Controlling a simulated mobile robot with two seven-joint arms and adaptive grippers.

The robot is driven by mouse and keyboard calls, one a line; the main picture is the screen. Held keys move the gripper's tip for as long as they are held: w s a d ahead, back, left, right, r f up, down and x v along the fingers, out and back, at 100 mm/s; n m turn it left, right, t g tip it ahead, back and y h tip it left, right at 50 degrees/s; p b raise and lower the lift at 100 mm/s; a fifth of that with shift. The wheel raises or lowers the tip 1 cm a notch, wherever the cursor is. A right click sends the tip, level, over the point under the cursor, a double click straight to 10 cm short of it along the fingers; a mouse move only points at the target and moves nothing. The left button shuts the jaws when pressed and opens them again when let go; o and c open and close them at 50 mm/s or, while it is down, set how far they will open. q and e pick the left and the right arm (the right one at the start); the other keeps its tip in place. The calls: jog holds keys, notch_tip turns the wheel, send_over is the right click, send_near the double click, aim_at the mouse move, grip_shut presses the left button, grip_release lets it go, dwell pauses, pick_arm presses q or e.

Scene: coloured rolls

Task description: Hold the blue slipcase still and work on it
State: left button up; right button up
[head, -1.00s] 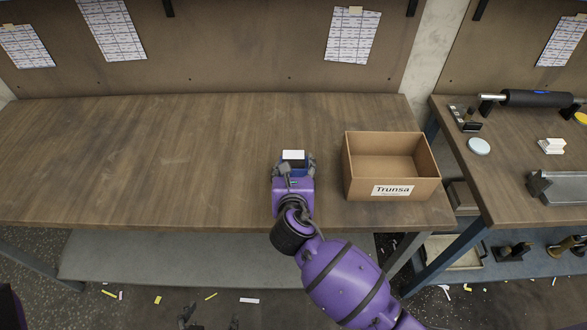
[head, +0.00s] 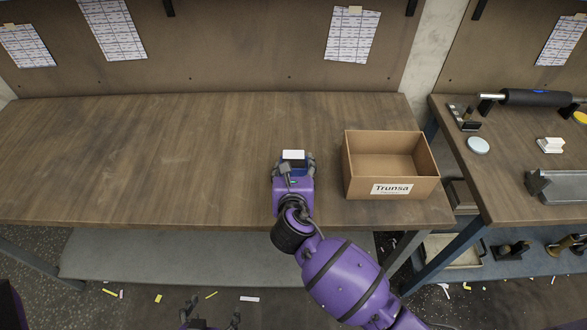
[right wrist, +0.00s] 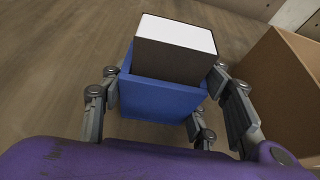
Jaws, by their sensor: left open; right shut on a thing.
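The blue slipcase (right wrist: 160,98) is between the fingers of my right gripper (right wrist: 165,75) in the right wrist view. A dark block with a white top (right wrist: 178,38) stands partly out of its open end. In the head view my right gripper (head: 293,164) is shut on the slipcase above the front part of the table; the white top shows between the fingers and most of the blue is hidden. My left gripper (head: 211,314) is open and empty at the bottom edge of the head view, below the table's front edge and only partly in view.
An open cardboard box labelled Trunsa (head: 412,190) stands on the wooden table (head: 130,160), right of my right gripper. The table's left side is clear. A second bench (head: 500,185) at the right holds a roller (head: 535,97), a pale blue disc (head: 478,146) and white blocks (head: 550,145).

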pick_arm(q)
jog(key=shift+s+a, duration=0.1)
jog(key=shift+a+r, duration=0.1)
jog(key=shift+r, duration=0.1)
pick_arm(e)
jog(key=shift+r, duration=0.1)
jog(key=shift+r+p, duration=0.1)
jog(key=shift+p, duration=0.2)
pick_arm(q)
jog(key=shift+w+r, duration=0.35)
jog(key=shift+w, duration=0.2)
jog(key=shift+w+r, duration=0.3)
jog(key=shift+w, duration=0.2)
jog(key=shift+d+r+t, duration=0.1)
jog(key=shift+d+t, duration=0.15)
jog(key=shift+t, duration=0.05)
jog(key=shift+s+a, duration=0.2)
jog(key=shift+s, duration=0.15)
jog(key=shift+w, duration=0.25)
jog(key=shift+w+r, duration=0.1)
jog(key=shift+w, duration=0.2)
